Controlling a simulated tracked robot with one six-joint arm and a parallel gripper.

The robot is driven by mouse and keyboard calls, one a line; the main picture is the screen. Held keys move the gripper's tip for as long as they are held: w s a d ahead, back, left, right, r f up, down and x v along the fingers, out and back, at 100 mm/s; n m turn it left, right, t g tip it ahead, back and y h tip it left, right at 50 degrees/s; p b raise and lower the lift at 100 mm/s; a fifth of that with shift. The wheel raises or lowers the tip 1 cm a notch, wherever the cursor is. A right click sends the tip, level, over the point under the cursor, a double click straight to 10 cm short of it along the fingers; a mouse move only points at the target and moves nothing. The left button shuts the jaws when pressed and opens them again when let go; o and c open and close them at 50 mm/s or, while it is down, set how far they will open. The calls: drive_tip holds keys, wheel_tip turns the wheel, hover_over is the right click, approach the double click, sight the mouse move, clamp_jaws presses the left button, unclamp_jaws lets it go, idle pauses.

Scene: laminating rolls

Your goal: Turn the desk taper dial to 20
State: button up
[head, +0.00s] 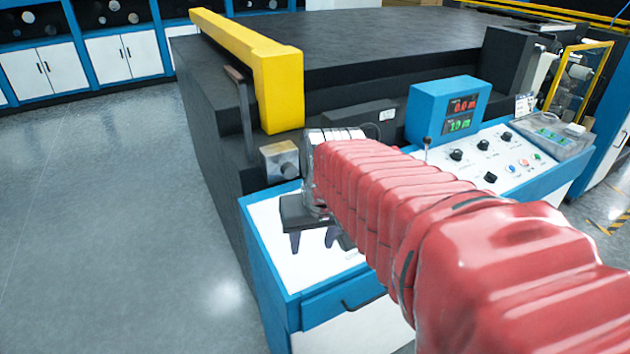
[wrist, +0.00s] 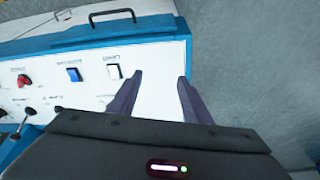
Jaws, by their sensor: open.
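The blue-edged control desk (head: 262,218) has a white panel with several black dials, one of them at the panel's middle (head: 456,155). In the wrist view, black dials (wrist: 29,111) and a red knob (wrist: 23,81) are at the left of the panel. The labels are too small to read, so I cannot tell which one is the taper dial. My gripper (head: 312,240) is open and empty over the desk's left end. In the wrist view its fingers (wrist: 160,78) straddle bare panel and the desk edge, apart from all dials. My red-sleeved arm hides part of the panel.
A blue readout box (head: 448,110) with red and green digits stands behind the panel. A lever (head: 426,146) rises beside it. A blue switch (wrist: 73,74) and a white switch (wrist: 113,71) lie left of my fingers. A yellow-ended machine (head: 270,85) stands behind; floor at left is clear.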

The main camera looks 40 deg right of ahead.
drive_tip(key=w+d+r+n, duration=0.1)
drive_tip(key=w+d+r, duration=0.1)
drive_tip(key=w+d, duration=0.3)
drive_tip(key=w+d+r+n, duration=0.1)
drive_tip(key=w+d+r, duration=0.2)
drive_tip(key=d, duration=1.1)
drive_tip(key=w, duration=0.3)
drive_tip(key=shift+r+n+t+y, duration=0.2)
drive_tip(key=shift+n+t+y, duration=0.1)
drive_tip(key=shift+n+t, duration=0.1)
drive_tip(key=shift+d, duration=0.1)
drive_tip(key=shift+f, duration=0.1)
drive_tip(key=x, duration=1.3)
drive_tip(key=shift+w+d+f, duration=0.1)
drive_tip(key=shift+w+f, duration=0.05)
drive_tip(key=shift+f, duration=0.15)
drive_tip(key=shift+c, duration=0.2)
drive_tip(key=c, duration=1)
